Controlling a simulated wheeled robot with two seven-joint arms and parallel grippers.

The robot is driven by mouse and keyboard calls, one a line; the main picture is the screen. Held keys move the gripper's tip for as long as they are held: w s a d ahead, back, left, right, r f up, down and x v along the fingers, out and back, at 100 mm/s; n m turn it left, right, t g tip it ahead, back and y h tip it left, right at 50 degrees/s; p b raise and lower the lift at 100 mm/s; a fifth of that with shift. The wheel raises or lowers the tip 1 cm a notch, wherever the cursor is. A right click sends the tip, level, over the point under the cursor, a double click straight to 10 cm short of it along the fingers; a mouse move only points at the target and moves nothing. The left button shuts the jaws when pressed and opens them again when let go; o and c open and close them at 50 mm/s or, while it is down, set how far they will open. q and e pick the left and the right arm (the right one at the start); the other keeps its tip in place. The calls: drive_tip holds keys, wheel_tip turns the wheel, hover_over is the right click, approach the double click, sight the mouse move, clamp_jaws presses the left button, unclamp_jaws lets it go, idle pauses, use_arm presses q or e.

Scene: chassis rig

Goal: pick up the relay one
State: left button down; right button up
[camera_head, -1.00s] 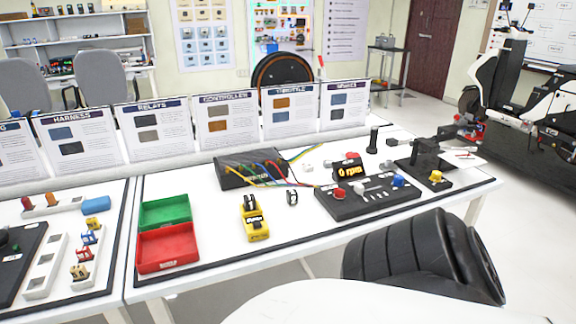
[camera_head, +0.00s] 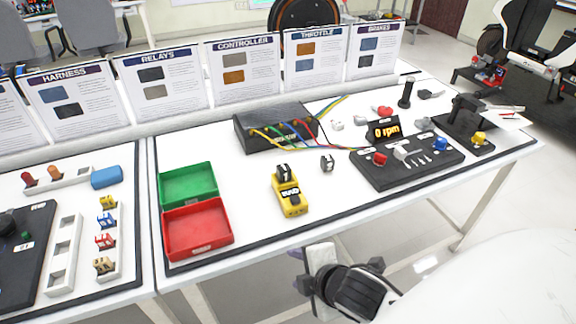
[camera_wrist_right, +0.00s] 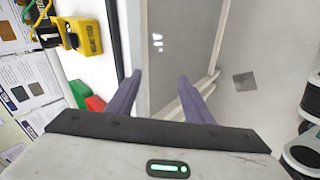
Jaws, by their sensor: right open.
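I cannot read which is relay one. My right gripper (camera_head: 310,262) is in front of the bench's front edge, below the tester, apart from both. In the right wrist view its purple fingers (camera_wrist_right: 160,80) are spread and empty; the yellow tester (camera_wrist_right: 84,37) and a black block (camera_wrist_right: 45,32) show upper left. My left gripper is not in view.
Green (camera_head: 188,184) and red (camera_head: 198,228) trays lie left of the tester. A black wired box (camera_head: 275,128) and a control board (camera_head: 405,165) stand behind and right. A white rack (camera_head: 107,245) with coloured parts is further left.

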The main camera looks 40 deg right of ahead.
sight(285, 170)
drive_tip(key=w+d+r+n+t, duration=0.1)
drive_tip(key=w+r+n, duration=0.1)
drive_tip(key=n, duration=0.1)
drive_tip(key=w+d+r+n+h, duration=0.1)
drive_tip(key=w+d+r+n, duration=0.1)
drive_tip(key=r+n, duration=0.1)
drive_tip(key=w+d+r+n+t+h, duration=0.1)
drive_tip(key=w+d+r+n, duration=0.1)
drive_tip(key=r+n, duration=0.1)
drive_tip(key=shift+w+d+r+n+t, duration=0.1)
drive_tip(key=shift+n+t, duration=0.2)
drive_tip(key=shift+n, duration=0.6)
drive_tip(key=w+d+r+n, duration=0.1)
drive_tip(key=w+n, duration=0.1)
drive_tip(key=w+d+r+n+t, duration=0.1)
drive_tip(key=w+n, duration=0.2)
drive_tip(key=w+d+r+n+t, duration=0.1)
drive_tip(key=w+n, duration=0.2)
drive_tip(key=shift+d+r+h, duration=0.15)
drive_tip(key=shift+r+h, duration=0.2)
drive_tip(key=shift+h, duration=0.05)
drive_tip(key=x, duration=0.5)
drive_tip(key=shift+w+d+f, duration=0.2)
drive_tip(key=shift+d+f, duration=0.05)
clamp_jaws()
